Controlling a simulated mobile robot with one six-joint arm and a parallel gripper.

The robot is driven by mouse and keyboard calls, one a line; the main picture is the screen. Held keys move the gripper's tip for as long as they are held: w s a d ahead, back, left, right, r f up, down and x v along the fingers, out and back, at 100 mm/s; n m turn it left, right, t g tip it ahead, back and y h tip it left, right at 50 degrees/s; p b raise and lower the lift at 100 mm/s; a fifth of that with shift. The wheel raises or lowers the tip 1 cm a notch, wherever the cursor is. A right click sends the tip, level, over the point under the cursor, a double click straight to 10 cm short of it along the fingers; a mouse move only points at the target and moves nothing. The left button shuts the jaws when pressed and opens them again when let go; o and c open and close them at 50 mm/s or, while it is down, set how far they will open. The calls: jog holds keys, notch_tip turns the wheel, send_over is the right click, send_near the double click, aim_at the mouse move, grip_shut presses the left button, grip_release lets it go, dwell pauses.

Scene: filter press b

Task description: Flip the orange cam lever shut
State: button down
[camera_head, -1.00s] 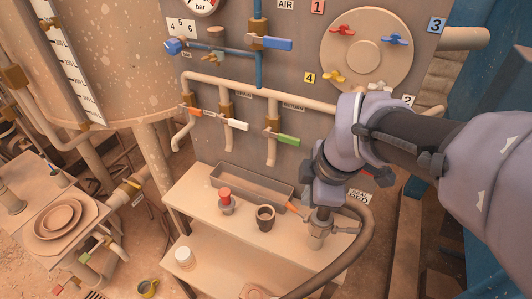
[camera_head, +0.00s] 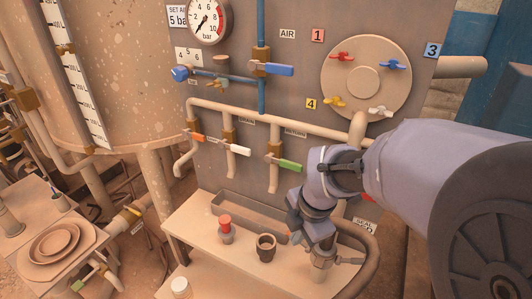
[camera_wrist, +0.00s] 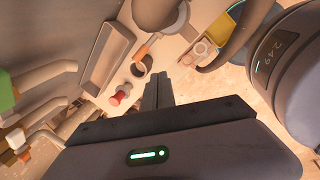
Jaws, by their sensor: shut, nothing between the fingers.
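In the wrist view the orange cam lever (camera_wrist: 142,53) sticks out from the pale hose coupling (camera_wrist: 156,14), its end close to the dark cup. My gripper (camera_head: 318,238) is just above and in front of the coupling there. In the wrist view my gripper's fingers (camera_wrist: 159,82) are together and empty, with a visible gap between the tips and the lever. I cannot tell whether anything touches the coupling.
The dark cup (camera_head: 265,247) and a red-topped knob (camera_head: 225,225) stand on the bench left of my gripper. A grey trough (camera_head: 250,216) lies behind them. A thick hose (camera_head: 372,262) curves at the right. Pipes with a green-handled valve (camera_head: 286,164) hang above the bench.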

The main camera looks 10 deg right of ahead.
jog(key=w+f+b, duration=0.2)
jog(key=w+f, duration=0.2)
jog(key=shift+d+f, duration=0.4)
jog(key=shift+a+r+p, duration=0.1)
jog(key=shift+r+p, duration=0.05)
jog(key=shift+p, duration=0.35)
